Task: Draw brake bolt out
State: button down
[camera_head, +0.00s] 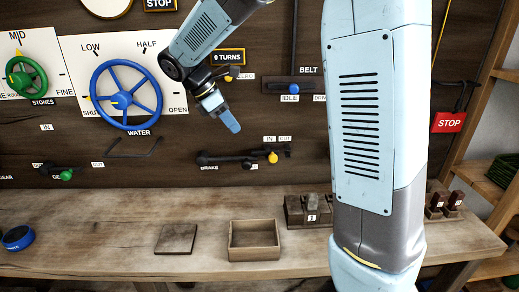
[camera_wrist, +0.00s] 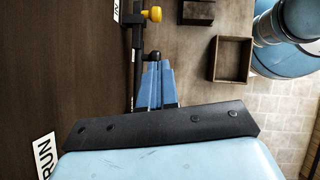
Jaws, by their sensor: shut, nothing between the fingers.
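The brake bolt (camera_head: 235,158) is a dark horizontal rod on the wall above the bench, over a BRAKE label (camera_head: 208,168). Its yellow knob (camera_head: 273,157) sits beneath the IN label (camera_head: 269,139), with OUT (camera_head: 285,139) just to the right. My gripper (camera_head: 234,128) is shut and empty, its blue fingers pointing down, above and left of the knob. In the wrist view the closed fingers (camera_wrist: 154,68) lie beside the rod (camera_wrist: 137,60), and the yellow knob (camera_wrist: 153,14) is beyond their tips. I cannot tell whether the fingers touch the rod.
The bench below holds an open wooden box (camera_head: 254,254), a flat dark board (camera_head: 176,239) and a block rack (camera_head: 294,212). The blue WATER wheel (camera_head: 126,94) is at left, the belt lever (camera_head: 290,86) upper right. Bare wall lies between the wheel and the bolt.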

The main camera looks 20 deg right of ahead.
jog(key=d+r+x, duration=0.1)
jog(key=x, duration=1.2)
jog(key=shift+d, duration=0.45)
jog(key=shift+d+f, duration=0.1)
jog(key=shift+f, duration=0.05)
